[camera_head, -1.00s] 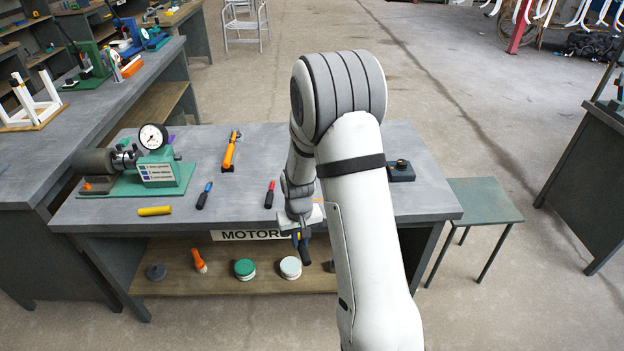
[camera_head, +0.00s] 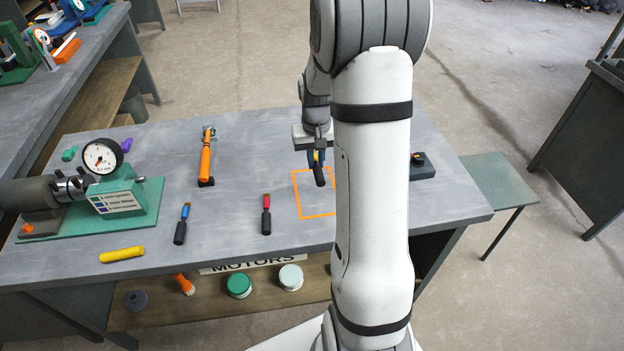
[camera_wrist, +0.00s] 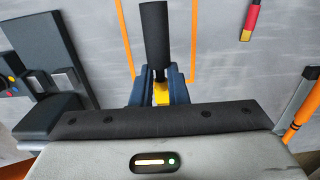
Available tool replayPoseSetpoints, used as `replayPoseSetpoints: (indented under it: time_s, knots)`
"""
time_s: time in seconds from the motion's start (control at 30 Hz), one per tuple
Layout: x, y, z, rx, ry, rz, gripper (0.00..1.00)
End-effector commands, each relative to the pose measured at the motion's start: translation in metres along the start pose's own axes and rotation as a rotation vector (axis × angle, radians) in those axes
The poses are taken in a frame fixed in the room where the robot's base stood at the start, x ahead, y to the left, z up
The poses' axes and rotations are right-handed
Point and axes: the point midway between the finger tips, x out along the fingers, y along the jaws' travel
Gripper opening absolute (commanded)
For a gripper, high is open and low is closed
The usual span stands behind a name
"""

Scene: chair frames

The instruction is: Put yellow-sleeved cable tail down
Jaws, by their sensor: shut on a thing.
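The yellow-sleeved cable tail has a thick black body (camera_head: 319,177) and a yellow sleeve. In the wrist view its black body (camera_wrist: 154,40) points up the picture, and the yellow sleeve (camera_wrist: 161,95) sits between the blue fingers. My gripper (camera_head: 316,158) is shut on the sleeve. The tail shows over an orange square outline (camera_head: 318,217) on the grey workbench (camera_head: 230,245). I cannot tell its exact height above the bench top. My arm hides the right part of the outline.
On the bench lie a blue-sleeved tail (camera_head: 182,224), a red-sleeved tail (camera_head: 266,215), an orange-handled tool (camera_head: 206,160) and a yellow cylinder (camera_head: 122,254). A gauge fixture (camera_head: 125,200) stands at left. A dark block (camera_head: 422,167) is right of my arm.

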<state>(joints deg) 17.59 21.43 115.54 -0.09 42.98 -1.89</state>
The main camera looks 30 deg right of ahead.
Motion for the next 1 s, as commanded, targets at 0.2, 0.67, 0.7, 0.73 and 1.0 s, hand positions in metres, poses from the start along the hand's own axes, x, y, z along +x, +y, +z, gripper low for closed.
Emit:
replayPoseSetpoints:
  time_s: [0.2, 0.67, 0.7, 0.73, 1.0]
  knots:
    - [0.041, 0.0, 0.001, 0.001, -0.005, 0.0, 0.0]
    - [0.088, 0.001, 0.001, 0.003, -0.004, 0.0, 0.0]
    - [0.088, 0.001, 0.001, 0.003, -0.002, 0.0, 0.0]
    - [0.088, 0.001, 0.001, 0.003, -0.001, 0.0, 0.0]
    - [0.092, 0.002, 0.001, 0.004, -0.001, 0.0, 0.0]
